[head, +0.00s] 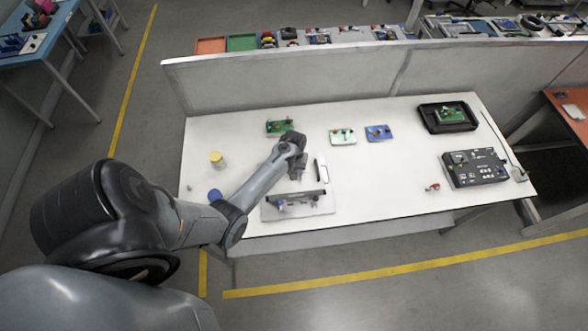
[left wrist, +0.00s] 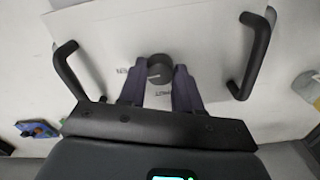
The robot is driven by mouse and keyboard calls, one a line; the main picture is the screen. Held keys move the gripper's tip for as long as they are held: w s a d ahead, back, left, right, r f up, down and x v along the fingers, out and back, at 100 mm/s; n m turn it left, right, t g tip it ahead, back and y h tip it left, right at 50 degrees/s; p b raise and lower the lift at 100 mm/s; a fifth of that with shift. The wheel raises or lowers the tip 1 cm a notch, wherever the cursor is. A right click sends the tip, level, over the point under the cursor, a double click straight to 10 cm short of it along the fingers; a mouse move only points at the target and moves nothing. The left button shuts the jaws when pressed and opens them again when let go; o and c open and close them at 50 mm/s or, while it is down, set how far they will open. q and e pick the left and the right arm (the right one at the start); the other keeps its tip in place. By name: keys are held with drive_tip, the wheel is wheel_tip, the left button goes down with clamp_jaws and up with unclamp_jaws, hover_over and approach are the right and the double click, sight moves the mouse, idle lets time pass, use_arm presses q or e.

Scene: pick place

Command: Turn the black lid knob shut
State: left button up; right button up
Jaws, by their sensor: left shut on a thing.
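The black knob (left wrist: 160,68) is round and sits on a pale panel (left wrist: 205,35) in the left wrist view. Small dark lettering, partly covered, is printed beside it. My left gripper (left wrist: 160,80) is shut on the knob, with one dark finger on each side. In the head view my left gripper (head: 297,172) points down over the white table, and the knob is hidden there. My right gripper is not in view.
Black curved bars stand left (left wrist: 68,72) and right (left wrist: 254,55) of the fingers. On the table (head: 370,190) are small circuit boards (head: 343,136), a black tray (head: 427,123), a black device (head: 450,178), a yellow-lidded jar (head: 216,157) and a blue round lid (head: 215,195). The centre right is clear.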

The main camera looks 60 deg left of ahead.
use_arm(q)
drive_tip(key=n+p, duration=0.2)
drive_tip(key=n, duration=0.2)
drive_tip(key=shift+r, duration=0.15)
drive_tip(key=n+p, duration=0.1)
drive_tip(key=n, duration=0.2)
drive_tip(key=shift+n, duration=0.3)
drive_tip(key=n, duration=0.2)
drive_tip(key=shift+n+p, duration=0.35)
drive_tip(key=shift+n, duration=0.05)
drive_tip(key=n, duration=0.2)
drive_tip(key=shift+f+n, duration=0.2)
drive_tip(key=shift+n, duration=0.2)
drive_tip(key=n, duration=0.2)
drive_tip(key=shift+n+b, duration=0.3)
drive_tip(key=shift+n, duration=0.6)
drive_tip(key=o, duration=1)
